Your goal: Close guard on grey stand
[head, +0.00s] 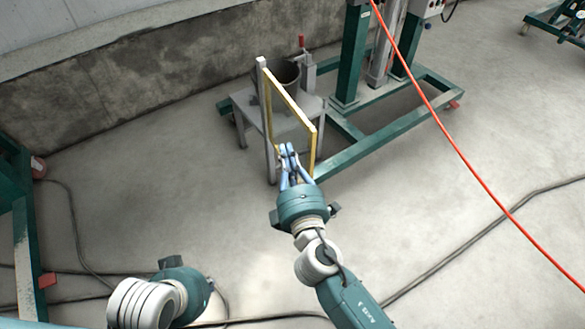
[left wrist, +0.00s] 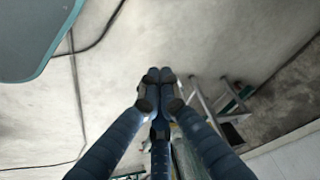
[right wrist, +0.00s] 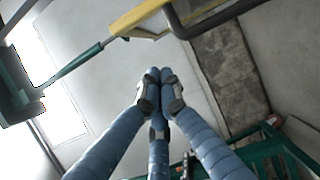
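The guard is a yellow-edged rectangular frame (head: 313,148) on an upright grey post at the grey stand (head: 240,103). It juts out from the stand toward me, standing open. A dark bucket-like vessel (head: 286,76) on the stand shows behind it. My right gripper (head: 288,150) overlaps the guard's lower part in the head view; contact cannot be told there. In the right wrist view its fingertips (right wrist: 160,78) are together and empty, apart from the yellow frame (right wrist: 140,15) and a dark bar (right wrist: 212,18). My left gripper (left wrist: 160,76) is shut and empty; its fingers are hidden in the head view.
A red hose (head: 455,140) crosses the right side. Dark cables (head: 470,243) lie on the floor. A concrete wall (head: 120,90) runs behind. The floor left of the stand is clear.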

